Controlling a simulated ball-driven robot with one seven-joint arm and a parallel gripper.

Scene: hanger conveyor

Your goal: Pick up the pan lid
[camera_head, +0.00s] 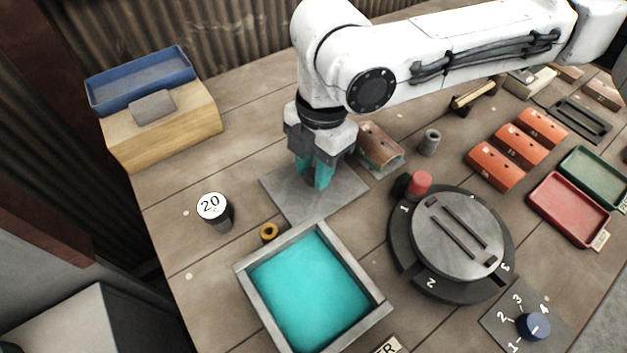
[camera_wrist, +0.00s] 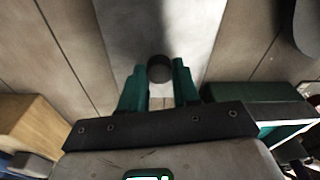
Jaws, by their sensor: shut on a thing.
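The pan lid (camera_head: 285,193) looks like a flat grey square plate with a small dark round knob. It lies beneath my gripper, behind the square pan (camera_head: 376,306) of turquoise material. My gripper (camera_head: 314,183) points down at the plate's middle with its teal fingers. In the wrist view the grey plate (camera_wrist: 120,25) runs out past the fingers, and the dark knob (camera_wrist: 159,69) sits between the fingertips of my gripper (camera_wrist: 160,75), which is shut on it. I cannot tell whether the plate touches the table or is slightly raised.
A small brass ring (camera_head: 268,232) lies between plate and pan. A round dial turntable (camera_head: 400,255) with a red knob (camera_head: 419,183) stands right. The table's left part is mostly clear.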

